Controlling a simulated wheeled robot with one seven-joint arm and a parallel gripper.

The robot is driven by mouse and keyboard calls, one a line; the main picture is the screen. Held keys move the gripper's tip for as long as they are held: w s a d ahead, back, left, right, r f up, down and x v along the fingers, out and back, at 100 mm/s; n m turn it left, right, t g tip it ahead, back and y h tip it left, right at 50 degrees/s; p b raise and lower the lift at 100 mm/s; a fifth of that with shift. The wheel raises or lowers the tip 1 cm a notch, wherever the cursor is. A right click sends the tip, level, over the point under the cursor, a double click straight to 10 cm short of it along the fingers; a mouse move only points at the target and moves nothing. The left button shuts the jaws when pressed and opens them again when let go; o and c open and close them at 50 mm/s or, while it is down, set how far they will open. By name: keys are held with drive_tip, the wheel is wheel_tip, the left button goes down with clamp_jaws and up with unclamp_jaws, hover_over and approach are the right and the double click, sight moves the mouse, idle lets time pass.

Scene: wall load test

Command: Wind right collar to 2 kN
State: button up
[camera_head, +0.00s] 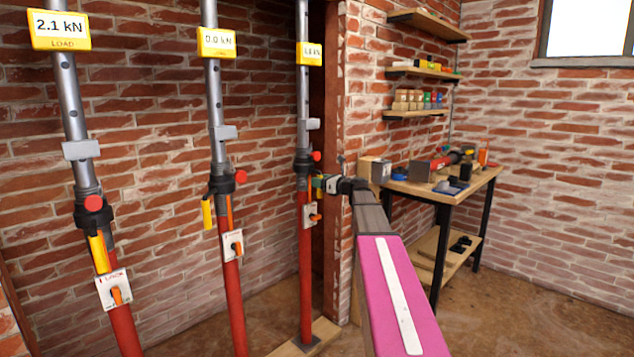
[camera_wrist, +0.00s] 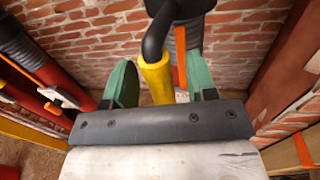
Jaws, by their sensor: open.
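Three red and grey props stand along the brick wall. The right prop's yellow display (camera_head: 309,54) is small and blurred; it seems to read 1.8 kN. Its black collar (camera_head: 304,163) has a red knob (camera_head: 316,156). My gripper (camera_head: 322,184) is at this collar, on its right side. In the wrist view, the collar's yellow handle (camera_wrist: 158,80), on a bent black arm, lies between the green fingers of my gripper (camera_wrist: 163,84). The fingers are open, with a gap at the right; I cannot tell whether the left finger touches the handle.
The left display (camera_head: 59,31) reads 2.1 kN and the middle display (camera_head: 217,42) 0.0 kN. A lock plate with an orange lever (camera_head: 311,215) sits below the right collar. A workbench (camera_head: 440,188) with tools stands at right. Floor in front of it is clear.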

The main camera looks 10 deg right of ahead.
drive_tip(key=v, duration=0.8)
drive_tip(key=shift+s+d, duration=0.3)
drive_tip(key=s+a+f+n+g+h, duration=0.2)
drive_tip(key=s+a+f+n+g, duration=0.3)
drive_tip(key=f, duration=0.6)
drive_tip(key=s+a+f+n+g+h, duration=0.25)
drive_tip(key=s+a+f+n, duration=0.45)
drive_tip(key=f, duration=0.5)
drive_tip(key=s+a+f+n+g+h, duration=0.2)
drive_tip(key=s+f+n+g+h, duration=0.4)
drive_tip(key=s+f+n, duration=0.9)
drive_tip(key=s+f+h, duration=0.1)
drive_tip(key=s, duration=0.2)
drive_tip(key=shift+s+a+f+n, duration=0.2)
drive_tip(key=shift+a+n, duration=0.1)
drive_tip(key=shift+n, duration=0.1)
